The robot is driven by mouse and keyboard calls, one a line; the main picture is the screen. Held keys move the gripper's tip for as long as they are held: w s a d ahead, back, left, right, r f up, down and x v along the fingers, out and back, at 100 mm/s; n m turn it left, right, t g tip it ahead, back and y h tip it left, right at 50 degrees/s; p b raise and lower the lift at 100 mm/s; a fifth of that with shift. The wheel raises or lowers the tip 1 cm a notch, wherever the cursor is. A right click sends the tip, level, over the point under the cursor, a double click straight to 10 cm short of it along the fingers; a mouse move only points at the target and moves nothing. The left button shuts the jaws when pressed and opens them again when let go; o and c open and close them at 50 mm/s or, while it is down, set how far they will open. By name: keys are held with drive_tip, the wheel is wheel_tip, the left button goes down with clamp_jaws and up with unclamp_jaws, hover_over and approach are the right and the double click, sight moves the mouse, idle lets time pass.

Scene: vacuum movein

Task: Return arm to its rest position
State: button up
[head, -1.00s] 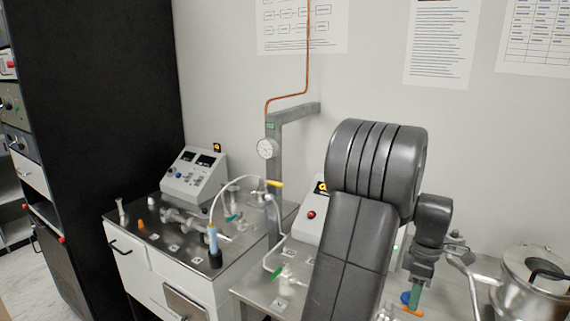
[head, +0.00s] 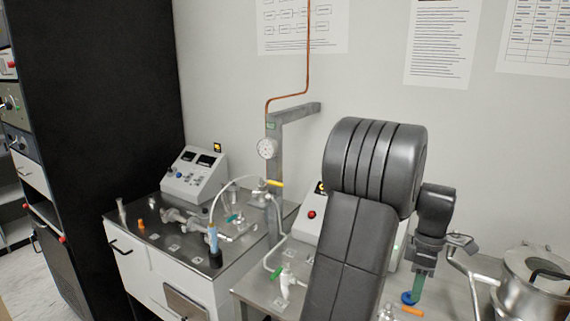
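My dark grey arm rises in front of the right bench in the head view and bends over at the top. My gripper (head: 424,263) hangs from the wrist to the right of the thick arm link, above the right bench. Its fingertips are small and partly lost against a green upright piece (head: 417,284) behind or below them. I cannot tell whether they touch it or whether the fingers are open. A blue ring (head: 408,297) and an orange handle (head: 412,311) show just below the gripper.
A steel vessel (head: 538,285) stands at the right, near the gripper. A post with a gauge (head: 267,148) and copper pipe stands behind. The wall above the arm is clear apart from papers.

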sight(411, 310)
wheel_tip(411, 310, up, 9)
drive_tip(key=w, duration=0.2)
drive_tip(key=s+f, duration=0.1)
drive_tip(key=f, duration=0.3)
drive_tip(key=s+f, duration=0.1)
drive_tip(key=f, duration=0.4)
drive_tip(key=s+f, duration=0.1)
drive_tip(key=f, duration=0.3)
drive_tip(key=shift+a+f, duration=0.25)
drive_tip(key=shift+f, duration=0.05)
drive_tip(key=shift+s+a+r+m+y, duration=0.1)
drive_tip(key=shift+s+a+m+y, duration=0.1)
drive_tip(key=shift+m, duration=0.4)
drive_tip(key=shift+s+a+m+y, duration=0.1)
drive_tip(key=shift+s+m, duration=0.05)
drive_tip(key=shift+m, duration=0.45)
drive_tip(key=shift+r, duration=0.15)
